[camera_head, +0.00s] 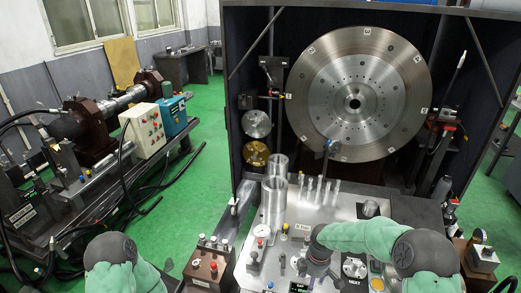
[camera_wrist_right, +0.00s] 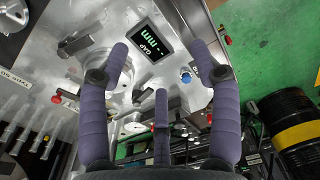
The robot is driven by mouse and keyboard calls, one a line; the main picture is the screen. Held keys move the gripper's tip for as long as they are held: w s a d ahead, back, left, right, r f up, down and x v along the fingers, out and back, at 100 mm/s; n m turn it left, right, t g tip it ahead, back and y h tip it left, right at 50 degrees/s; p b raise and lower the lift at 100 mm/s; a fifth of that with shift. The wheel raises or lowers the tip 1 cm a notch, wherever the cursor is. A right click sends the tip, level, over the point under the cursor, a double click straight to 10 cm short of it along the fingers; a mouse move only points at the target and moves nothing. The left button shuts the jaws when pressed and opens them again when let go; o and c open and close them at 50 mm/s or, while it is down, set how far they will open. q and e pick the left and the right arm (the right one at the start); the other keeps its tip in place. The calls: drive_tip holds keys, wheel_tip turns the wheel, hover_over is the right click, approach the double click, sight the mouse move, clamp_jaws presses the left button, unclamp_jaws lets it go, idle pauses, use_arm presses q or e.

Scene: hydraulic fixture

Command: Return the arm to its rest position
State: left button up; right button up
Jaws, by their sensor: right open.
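My right arm, with green padded links, reaches in from the lower right of the head view. It bends left over the metal work surface (camera_head: 345,205). Its dark wrist end points down there, and the fingers are mostly hidden. In the right wrist view my right gripper (camera_wrist_right: 160,70) has its purple fingers spread wide, with nothing held between them. A display reading GAP and mm (camera_wrist_right: 153,47) lies on the panel beyond the fingertips. My left arm's green and dark links show at the bottom left of the head view, and its gripper is out of frame.
A large steel disc (camera_head: 335,85) stands in the dark frame behind the surface. Two steel cylinders (camera_head: 273,200) and several upright pins (camera_head: 318,188) stand near the arm. A black and yellow drum (camera_wrist_right: 295,125) stands on green floor.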

drive_tip(key=s+a+f+m+y, duration=0.3)
drive_tip(key=s+a+f+m, duration=0.35)
drive_tip(key=s+f, duration=0.4)
use_arm(q)
drive_tip(key=shift+w, duration=0.2)
use_arm(e)
drive_tip(key=s+f+m, duration=0.2)
drive_tip(key=s+m, duration=0.3)
drive_tip(key=s, duration=0.1)
drive_tip(key=s+a+f+m, duration=0.1)
drive_tip(key=s+f+m, duration=0.1)
drive_tip(key=s+m, duration=0.3)
drive_tip(key=shift+s+f+y, duration=0.3)
drive_tip(key=shift+s+f, duration=0.1)
drive_tip(key=shift+s, duration=0.8)
